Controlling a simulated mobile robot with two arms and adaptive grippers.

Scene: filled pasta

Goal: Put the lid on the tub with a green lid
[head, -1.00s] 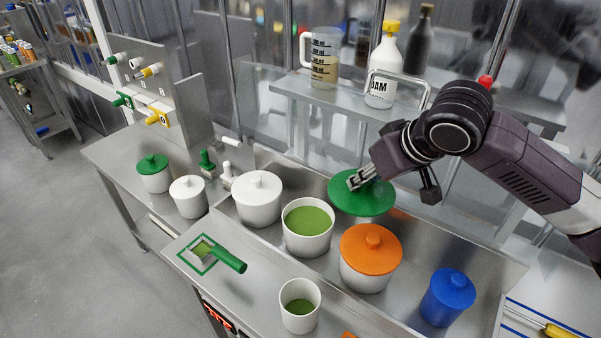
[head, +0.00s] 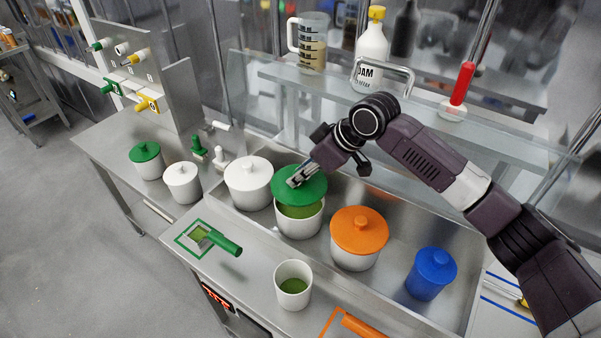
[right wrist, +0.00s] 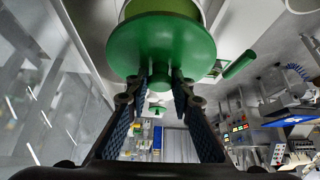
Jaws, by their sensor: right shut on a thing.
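The large green lid (head: 310,192) is in my right gripper (head: 298,179), which is shut on its knob. It hangs over the back part of an open white tub (head: 299,228) with green filling. Some filling shows below the lid's front edge, so the lid is above the rim and not seated. In the right wrist view the green lid (right wrist: 160,40) fills the upper middle, its knob between the fingers of my right gripper (right wrist: 160,84). The white tub (right wrist: 206,8) shows partly behind it. My left gripper is not in view.
A white-lidded tub (head: 248,184) stands close left of the open tub, an orange-lidded tub (head: 358,237) close right, a blue one (head: 431,273) farther right, all in the steel trough. A small cup (head: 293,284) and green-handled scoop (head: 222,242) are in front. A glass shelf (head: 420,150) is behind.

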